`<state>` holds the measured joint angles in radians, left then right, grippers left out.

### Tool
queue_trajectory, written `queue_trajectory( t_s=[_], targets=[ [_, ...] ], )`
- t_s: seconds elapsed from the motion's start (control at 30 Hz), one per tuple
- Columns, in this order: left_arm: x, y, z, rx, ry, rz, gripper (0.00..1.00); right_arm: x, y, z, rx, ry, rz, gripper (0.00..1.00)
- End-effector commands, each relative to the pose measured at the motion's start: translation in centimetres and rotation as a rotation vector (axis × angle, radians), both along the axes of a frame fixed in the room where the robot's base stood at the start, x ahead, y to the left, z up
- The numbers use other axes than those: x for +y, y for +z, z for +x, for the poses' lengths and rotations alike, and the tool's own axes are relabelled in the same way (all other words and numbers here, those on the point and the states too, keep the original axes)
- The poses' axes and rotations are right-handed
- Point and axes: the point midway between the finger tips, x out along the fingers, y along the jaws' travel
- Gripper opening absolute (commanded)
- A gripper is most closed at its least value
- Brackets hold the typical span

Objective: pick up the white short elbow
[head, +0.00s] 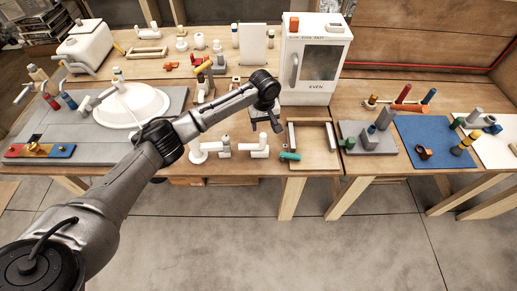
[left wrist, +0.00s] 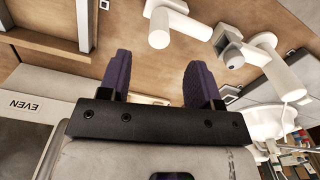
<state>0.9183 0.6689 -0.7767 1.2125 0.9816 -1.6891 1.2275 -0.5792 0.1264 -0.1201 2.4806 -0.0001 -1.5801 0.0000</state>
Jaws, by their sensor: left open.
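Several white pipe fittings lie near the front edge of the wooden table. The smallest, which looks like the white short elbow (head: 225,148), sits between two longer white fittings, and it also shows in the left wrist view (left wrist: 231,47). I cannot be sure which fitting is the short elbow. My left gripper (head: 265,122) hangs above the table, in front of the white oven, behind and to the right of that piece. In the left wrist view its two dark fingers (left wrist: 158,75) are apart with nothing between them. My right gripper is not in view.
A longer white fitting (head: 254,149) lies to the right of the small one and another (head: 199,152) to its left. A green fitting (head: 289,156) lies at the front edge. The white oven (head: 313,65) stands close behind my gripper. A white basin (head: 131,105) stands at the left.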

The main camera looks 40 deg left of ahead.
Motion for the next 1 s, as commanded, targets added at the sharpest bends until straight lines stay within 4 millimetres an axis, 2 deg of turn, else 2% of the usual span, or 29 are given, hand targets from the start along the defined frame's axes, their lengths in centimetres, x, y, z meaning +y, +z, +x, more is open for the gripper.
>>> queue_trajectory(
  t_s=[0.03, 0.2, 0.5, 0.8, 1.0],
  targets=[
    [0.0, -1.1, 0.0, 0.001, 0.0, 0.0, 0.58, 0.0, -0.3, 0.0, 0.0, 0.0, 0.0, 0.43],
    [0.0, -3.5, 0.0, 0.001, -0.001, 0.0, 0.58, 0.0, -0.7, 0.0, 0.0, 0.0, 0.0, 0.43],
    [0.0, -5.1, 0.0, -0.001, -0.002, -0.001, 0.58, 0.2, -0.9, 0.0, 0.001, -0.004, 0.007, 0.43],
    [0.2, -8.9, 0.2, 0.001, -0.003, 0.001, 0.58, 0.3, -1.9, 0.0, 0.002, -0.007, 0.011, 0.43],
    [0.3, -10.0, 0.2, -0.001, -0.003, -0.001, 0.58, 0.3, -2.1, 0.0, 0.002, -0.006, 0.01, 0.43]
  ],
)
